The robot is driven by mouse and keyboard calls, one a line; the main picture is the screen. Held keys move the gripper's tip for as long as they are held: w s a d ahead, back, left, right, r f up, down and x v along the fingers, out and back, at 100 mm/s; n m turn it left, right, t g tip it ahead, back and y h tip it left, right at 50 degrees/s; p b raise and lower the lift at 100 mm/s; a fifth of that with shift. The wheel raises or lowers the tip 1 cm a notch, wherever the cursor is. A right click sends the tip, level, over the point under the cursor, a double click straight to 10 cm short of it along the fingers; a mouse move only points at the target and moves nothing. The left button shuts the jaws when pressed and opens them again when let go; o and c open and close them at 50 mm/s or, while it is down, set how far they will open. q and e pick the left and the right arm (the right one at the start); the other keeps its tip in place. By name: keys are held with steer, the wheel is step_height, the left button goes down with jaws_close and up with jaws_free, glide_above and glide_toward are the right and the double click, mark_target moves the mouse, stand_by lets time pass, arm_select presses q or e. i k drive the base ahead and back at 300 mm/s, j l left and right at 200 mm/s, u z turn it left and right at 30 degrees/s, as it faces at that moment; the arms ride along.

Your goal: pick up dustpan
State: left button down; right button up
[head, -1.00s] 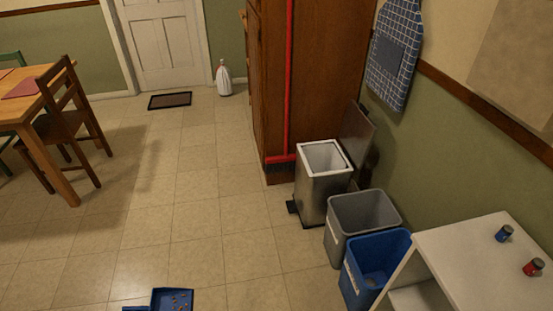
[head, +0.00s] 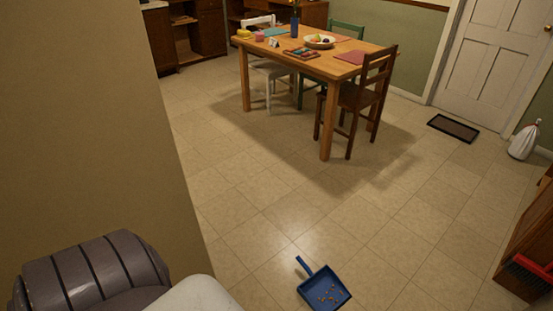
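A blue dustpan (head: 324,289) lies on the tiled floor at the bottom centre of the head view. Its handle points up and to the left. Small orange-brown bits lie in its pan. Part of my own arm, grey and white, shows at the bottom left, apart from the dustpan. Neither gripper's fingers are in view.
A wall (head: 90,120) fills the left side. A wooden table (head: 345,68) with chairs around it stands beyond the dustpan. A red broom head (head: 532,270) rests by a wooden cabinet (head: 528,235) at the right. A dark mat (head: 453,128) lies before the door. The floor around the dustpan is clear.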

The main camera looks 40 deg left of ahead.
mark_target(316, 288)
steer(key=u, duration=0.85)
steer(key=i+l+u, duration=0.3)
steer(key=i+l, duration=0.25)
